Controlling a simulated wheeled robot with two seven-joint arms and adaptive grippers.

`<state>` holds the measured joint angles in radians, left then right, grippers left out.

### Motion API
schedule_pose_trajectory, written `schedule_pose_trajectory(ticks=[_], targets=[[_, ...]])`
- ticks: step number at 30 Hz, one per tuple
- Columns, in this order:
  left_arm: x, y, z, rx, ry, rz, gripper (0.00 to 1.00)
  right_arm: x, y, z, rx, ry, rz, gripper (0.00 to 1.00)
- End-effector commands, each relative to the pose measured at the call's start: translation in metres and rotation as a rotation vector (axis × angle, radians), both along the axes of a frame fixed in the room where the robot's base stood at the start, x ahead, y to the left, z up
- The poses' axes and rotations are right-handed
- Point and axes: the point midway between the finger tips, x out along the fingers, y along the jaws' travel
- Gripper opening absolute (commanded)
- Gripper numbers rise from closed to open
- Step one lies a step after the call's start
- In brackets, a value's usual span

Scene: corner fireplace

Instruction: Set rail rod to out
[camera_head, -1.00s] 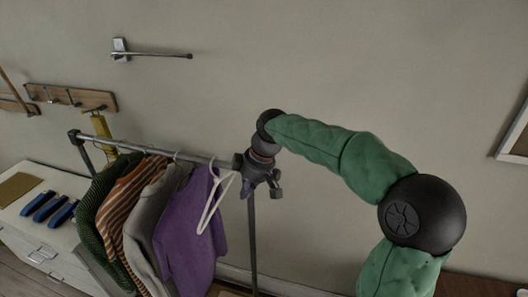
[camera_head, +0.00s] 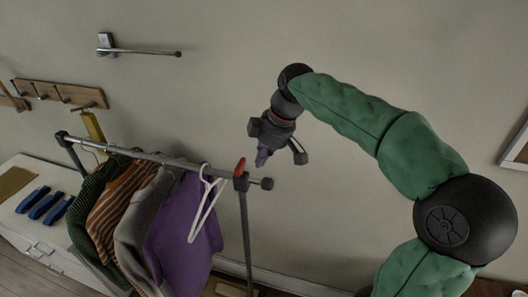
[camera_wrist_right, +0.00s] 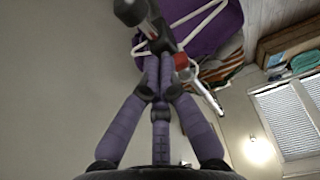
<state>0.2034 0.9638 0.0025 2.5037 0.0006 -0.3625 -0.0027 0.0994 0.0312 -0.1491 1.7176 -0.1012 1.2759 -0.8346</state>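The grey clothes rail (camera_head: 150,157) runs over the hanging clothes to a dark joint on its post. A short rod end with a dark knob (camera_head: 267,184) sticks out to the right of the post. A red lever (camera_head: 240,165) stands up at that joint. My right gripper (camera_head: 262,160) is just above the knob, apart from it, and looks empty. In the right wrist view its purple fingers (camera_wrist_right: 159,62) come together in front of the joint, and the dark knob (camera_wrist_right: 131,10) shows beyond them. My left gripper is out of view.
Several garments, including a purple one (camera_head: 183,225), and a white hanger (camera_head: 207,205) hang beside the post (camera_head: 246,235). A wall rod (camera_head: 140,52) and a hook board (camera_head: 55,93) are at left. A white cabinet (camera_head: 35,225) stands below.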

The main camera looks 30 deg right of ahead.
Motion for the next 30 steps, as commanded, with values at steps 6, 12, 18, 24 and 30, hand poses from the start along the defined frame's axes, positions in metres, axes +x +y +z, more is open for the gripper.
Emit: schedule_pose_trajectory(ticks=[6, 12, 18, 24, 30], targets=[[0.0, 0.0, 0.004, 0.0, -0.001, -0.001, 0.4, 0.009, 0.008, -0.035, 0.001, 0.005, 0.001, 0.0], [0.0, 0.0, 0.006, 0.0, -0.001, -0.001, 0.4, 0.014, 0.012, -0.055, 0.0, 0.004, 0.0, 0.0], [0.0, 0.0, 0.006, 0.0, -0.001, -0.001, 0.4, 0.016, 0.013, -0.06, 0.0, 0.002, -0.001, 0.0], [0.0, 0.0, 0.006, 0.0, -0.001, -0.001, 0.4, 0.016, 0.013, -0.06, 0.0, 0.002, -0.001, 0.0], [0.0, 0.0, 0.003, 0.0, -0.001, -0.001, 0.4, 0.012, 0.009, -0.06, 0.0, 0.0, -0.002, 0.0]])
